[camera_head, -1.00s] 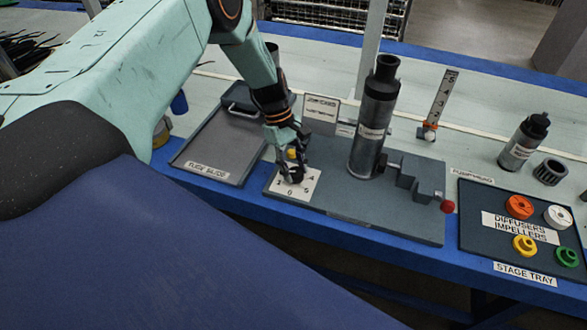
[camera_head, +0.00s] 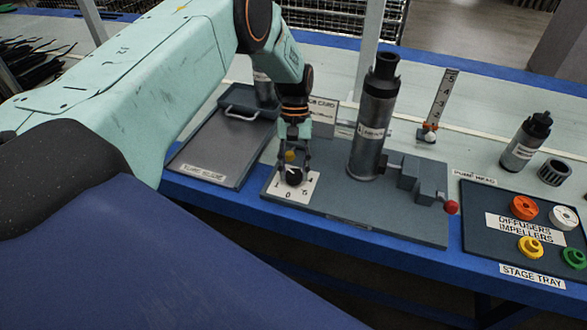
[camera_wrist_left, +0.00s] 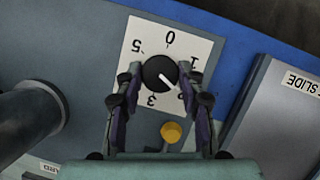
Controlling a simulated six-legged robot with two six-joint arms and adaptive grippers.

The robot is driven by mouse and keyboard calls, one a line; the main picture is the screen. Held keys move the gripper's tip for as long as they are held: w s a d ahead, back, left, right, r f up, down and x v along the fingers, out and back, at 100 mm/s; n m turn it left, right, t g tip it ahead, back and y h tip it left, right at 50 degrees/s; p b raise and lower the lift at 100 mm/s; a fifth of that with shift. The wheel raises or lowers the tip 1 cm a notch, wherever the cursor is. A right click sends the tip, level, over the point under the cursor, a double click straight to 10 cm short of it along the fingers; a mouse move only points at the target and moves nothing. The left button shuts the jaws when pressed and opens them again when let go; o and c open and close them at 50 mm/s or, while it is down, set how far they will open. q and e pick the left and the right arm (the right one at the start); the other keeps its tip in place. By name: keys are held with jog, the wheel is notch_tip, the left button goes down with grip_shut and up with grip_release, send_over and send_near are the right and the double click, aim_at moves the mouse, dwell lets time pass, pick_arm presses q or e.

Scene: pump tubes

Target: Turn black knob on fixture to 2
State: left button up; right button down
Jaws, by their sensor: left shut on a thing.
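The black knob (camera_wrist_left: 159,73) sits on a white dial plate (camera_wrist_left: 135,55) at the left end of the grey fixture board (camera_head: 335,210). In the left wrist view, the knob's white pointer line is aimed down and right, below the 1. The knob also shows in the head view (camera_head: 294,176). My right gripper is not in view.
A tall dark cylinder (camera_head: 368,130) stands on the board to the right, near a red-ended lever (camera_head: 451,207). A grey tray (camera_head: 220,145) lies left, and the stage tray (camera_head: 480,235) far right.

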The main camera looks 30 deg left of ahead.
pick_arm(q)
jog(key=shift+s+m, duration=0.1)
jog(key=shift+m, duration=0.2)
jog(key=shift+f, duration=0.1)
jog(key=o, duration=1.2)
jog(key=v, duration=1.2)
jog(key=shift+d, duration=0.1)
